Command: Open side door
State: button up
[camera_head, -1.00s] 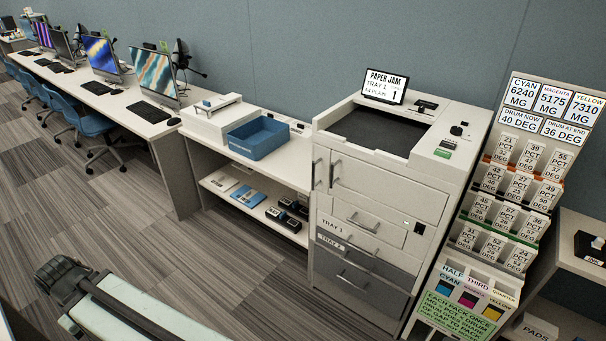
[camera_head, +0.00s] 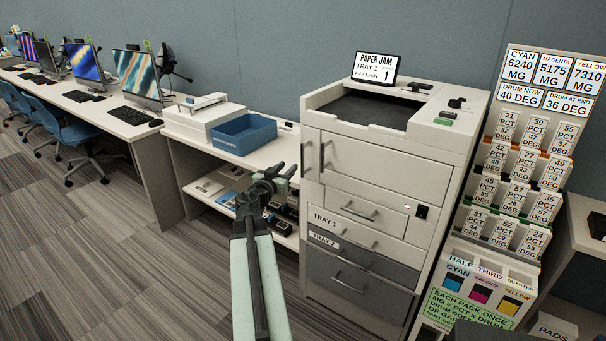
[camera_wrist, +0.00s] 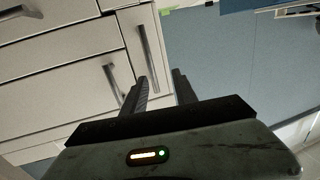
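A white printer (camera_head: 385,165) stands against the wall. Two upright handles show near its left front corner: the outer handle (camera_head: 308,156) and the inner handle (camera_head: 322,155). I take the outer one to be the side door's handle; the door looks closed. My gripper (camera_head: 278,172) is raised just left of these handles, apparently empty. In the wrist view my gripper (camera_wrist: 161,75) has its two dark fingers spread. A long metal handle (camera_wrist: 148,50) shows just beyond the left fingertip, with a shorter handle (camera_wrist: 113,82) further left. Contact cannot be told.
A white shelf unit with a blue bin (camera_head: 243,134) stands close left of the printer, behind my gripper. A label rack (camera_head: 520,170) stands close on the right. A desk row (camera_head: 115,120) with chairs runs left. The carpet (camera_head: 100,250) in front is open.

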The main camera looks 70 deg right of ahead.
jog(key=s+d, duration=0.1)
jog(key=s, duration=0.1)
send_over(302, 173)
jog(key=shift+d+r, duration=0.15)
jog(key=shift+d, duration=0.25)
jog(key=shift+a, duration=0.1)
grip_shut()
dwell(1.1)
